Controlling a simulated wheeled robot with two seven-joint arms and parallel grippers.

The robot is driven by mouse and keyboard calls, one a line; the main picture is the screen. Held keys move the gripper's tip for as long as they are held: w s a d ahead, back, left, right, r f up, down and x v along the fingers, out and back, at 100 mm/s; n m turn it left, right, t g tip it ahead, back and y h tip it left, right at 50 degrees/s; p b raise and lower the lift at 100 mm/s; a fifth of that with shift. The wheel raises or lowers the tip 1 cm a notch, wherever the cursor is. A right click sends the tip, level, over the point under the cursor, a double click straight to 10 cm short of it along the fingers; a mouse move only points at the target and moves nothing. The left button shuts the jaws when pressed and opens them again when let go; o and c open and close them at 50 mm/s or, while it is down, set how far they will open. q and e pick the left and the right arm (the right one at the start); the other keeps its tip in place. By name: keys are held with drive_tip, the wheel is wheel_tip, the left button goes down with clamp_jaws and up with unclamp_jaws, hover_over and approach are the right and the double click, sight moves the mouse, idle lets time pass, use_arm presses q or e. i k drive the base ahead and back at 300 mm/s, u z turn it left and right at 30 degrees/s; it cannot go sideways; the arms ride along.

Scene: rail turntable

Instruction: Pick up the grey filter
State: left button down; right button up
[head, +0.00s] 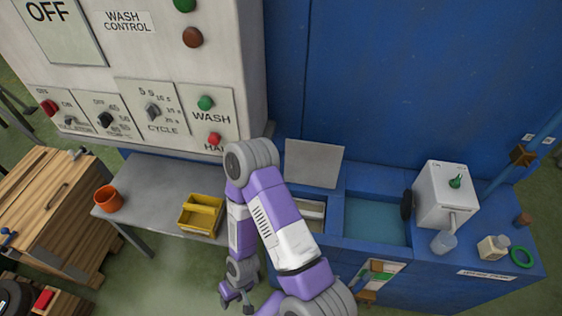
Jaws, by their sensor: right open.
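I cannot pick out the grey filter for sure in the head view. A pale grey piece (311,211) shows in the small compartment of the blue bench, partly hidden by my right arm. A raised grey lid (314,163) stands behind that compartment. My right gripper (237,301) hangs low in front of the grey table, fingers pointing down, open, with nothing seen between them. It is to the left of and well apart from the compartment. My left gripper is not in view.
The grey table (150,195) holds an orange pot (108,198) and a yellow tray (188,224). The blue bench (440,275) has a water basin (375,222), a white box (444,196), a clear jug (444,242) and a green ring (521,257). A wooden cabinet (45,215) stands left.

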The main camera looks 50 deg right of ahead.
sight(313, 213)
drive_tip(key=z, duration=2.95)
drive_tip(key=k, duration=1.1)
drive_tip(key=u, duration=0.75)
drive_tip(key=i, duration=1.2)
drive_tip(key=u, duration=0.85)
